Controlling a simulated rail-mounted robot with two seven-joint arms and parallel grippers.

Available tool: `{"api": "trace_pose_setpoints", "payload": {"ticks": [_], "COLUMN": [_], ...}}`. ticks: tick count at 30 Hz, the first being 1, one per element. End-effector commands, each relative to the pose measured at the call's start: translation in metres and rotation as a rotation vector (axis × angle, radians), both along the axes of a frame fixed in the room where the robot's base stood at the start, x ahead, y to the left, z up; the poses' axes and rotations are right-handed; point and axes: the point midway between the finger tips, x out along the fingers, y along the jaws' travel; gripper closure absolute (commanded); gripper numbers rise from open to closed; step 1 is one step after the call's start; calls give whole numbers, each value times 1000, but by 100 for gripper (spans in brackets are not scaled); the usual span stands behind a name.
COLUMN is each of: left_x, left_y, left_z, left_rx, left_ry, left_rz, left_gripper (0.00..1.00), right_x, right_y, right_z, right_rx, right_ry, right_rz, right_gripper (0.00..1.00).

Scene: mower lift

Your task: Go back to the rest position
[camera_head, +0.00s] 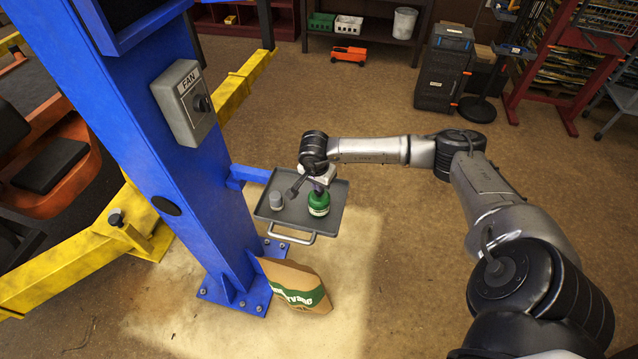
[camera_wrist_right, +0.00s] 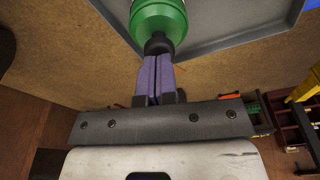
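My right gripper (camera_head: 320,186) is above the tray on the blue lift post, over a green bottle (camera_head: 318,204) with a white label. The bottle stands upright on the tray. In the right wrist view the two purple fingers of the gripper (camera_wrist_right: 157,62) lie close together with only a thin dark gap. The black top (camera_wrist_right: 158,45) of the green bottle (camera_wrist_right: 158,18) is right at the fingertips; I cannot tell whether they touch it. No held object shows between the fingers. My left gripper is not in view.
The grey tray (camera_head: 268,211) also carries a small grey container (camera_head: 276,201). The blue post (camera_head: 150,130) with a fan switch box (camera_head: 184,103) stands left of the arm. A paper sack (camera_head: 294,287) leans at its foot. The floor right of the tray is clear.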

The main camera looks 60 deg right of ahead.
Motion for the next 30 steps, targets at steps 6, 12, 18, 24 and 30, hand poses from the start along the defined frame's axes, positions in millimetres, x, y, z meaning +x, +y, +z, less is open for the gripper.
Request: {"api": "trace_pose_setpoints", "payload": {"ticks": [6,12,18,24,30], "left_x": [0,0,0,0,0], "left_y": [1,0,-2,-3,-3], "left_z": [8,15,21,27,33], "left_rx": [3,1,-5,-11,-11], "left_ry": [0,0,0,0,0], "left_rz": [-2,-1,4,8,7], "left_gripper": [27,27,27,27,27], "right_x": [0,0,0,0,0], "right_y": [0,0,0,0,0], "right_z": [14,25,37,48,60], "right_rx": [-1,0,0,-1,0], "right_ry": [-1,0,0,0,-1], "right_rz": [-1,0,0,0,0], "right_gripper": [100,100,100,100,100]}}
